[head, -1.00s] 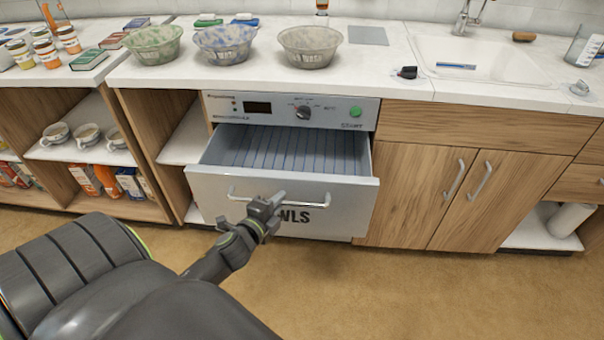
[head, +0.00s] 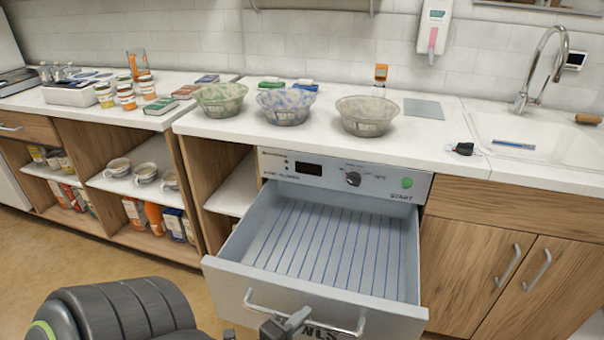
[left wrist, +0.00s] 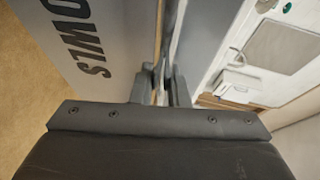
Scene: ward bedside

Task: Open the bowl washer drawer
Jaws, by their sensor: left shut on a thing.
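The bowl washer drawer (head: 320,245) is pulled well out of the washer below the counter, and its inside with blue lines is empty. Its handle (head: 300,315) is a metal bar across the front. My left gripper (head: 287,322) is shut on the handle near its middle, at the bottom of the head view. In the left wrist view the left gripper (left wrist: 162,88) is close to the drawer front (left wrist: 95,50), which bears the word BOWLS. The washer panel (head: 345,175) has a dial and a green start button. My right gripper is not in view.
Three mesh-like bowls, green (head: 220,99), blue (head: 286,106) and grey (head: 367,115), stand on the counter (head: 330,138) above the washer. A sink (head: 530,140) is at the right. Open shelves with cups and packets are at the left.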

